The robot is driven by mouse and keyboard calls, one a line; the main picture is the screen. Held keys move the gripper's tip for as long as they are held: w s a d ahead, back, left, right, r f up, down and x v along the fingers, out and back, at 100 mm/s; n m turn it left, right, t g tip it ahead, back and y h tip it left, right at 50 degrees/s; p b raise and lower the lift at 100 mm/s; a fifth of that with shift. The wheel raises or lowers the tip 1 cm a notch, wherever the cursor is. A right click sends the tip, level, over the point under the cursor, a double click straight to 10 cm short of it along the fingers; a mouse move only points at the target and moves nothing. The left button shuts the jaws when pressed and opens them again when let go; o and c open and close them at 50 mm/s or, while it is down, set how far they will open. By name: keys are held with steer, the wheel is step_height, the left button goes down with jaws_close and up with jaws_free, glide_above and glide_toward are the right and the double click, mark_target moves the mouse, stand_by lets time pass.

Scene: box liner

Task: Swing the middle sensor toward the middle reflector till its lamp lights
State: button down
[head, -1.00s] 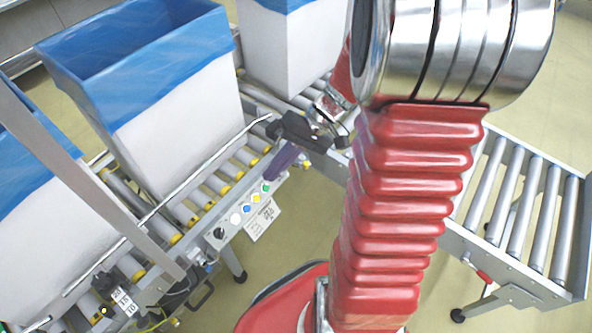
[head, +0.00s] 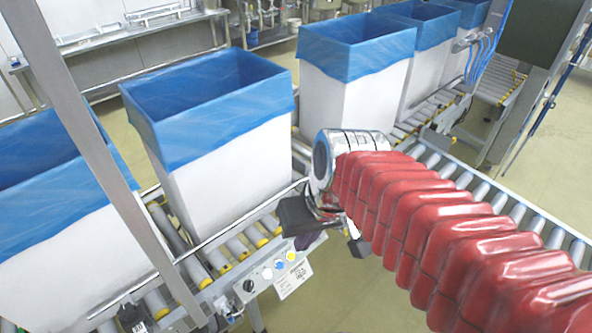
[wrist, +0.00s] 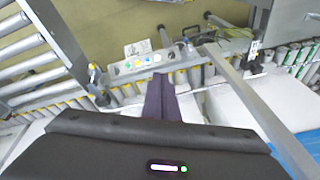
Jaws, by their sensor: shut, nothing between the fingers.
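My gripper (head: 305,241) is shut and empty, with dark purple fingers, by the right end of the button panel (head: 272,280). In the wrist view the shut fingers (wrist: 160,84) point toward the panel (wrist: 144,64), which appears beyond their tips; I cannot tell whether they touch it. A small black sensor-like device with a white label (head: 131,318) sits at the conveyor's edge at bottom left, apart from my gripper. A similar labelled device (wrist: 254,50) shows at right in the wrist view. I cannot tell which is the middle sensor. No reflector or lit sensor lamp is clearly visible.
White boxes with blue liners stand on the roller conveyor, the nearest (head: 225,170) just left of my gripper. A grey metal post (head: 110,170) crosses the left side. Another roller conveyor (head: 500,200) runs behind my red-sleeved arm. Bare floor lies below the panel.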

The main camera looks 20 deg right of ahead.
steer(key=shift+s+a+r+n+t+h, duration=0.15)
steer(key=shift+s+r+t+h, duration=0.15)
steer(key=shift+r+t, duration=0.25)
steer(key=shift+s+a+r+n+t+h, duration=0.15)
steer(key=shift+s+r+t, duration=0.15)
steer(key=shift+r, duration=0.45)
steer(key=shift+s+a+r+t+h, duration=0.15)
steer(key=shift+s+r+t+h, duration=0.15)
steer(key=shift+r+t, duration=0.25)
steer(key=shift+s+r, duration=0.1)
steer(key=shift+r, duration=0.05)
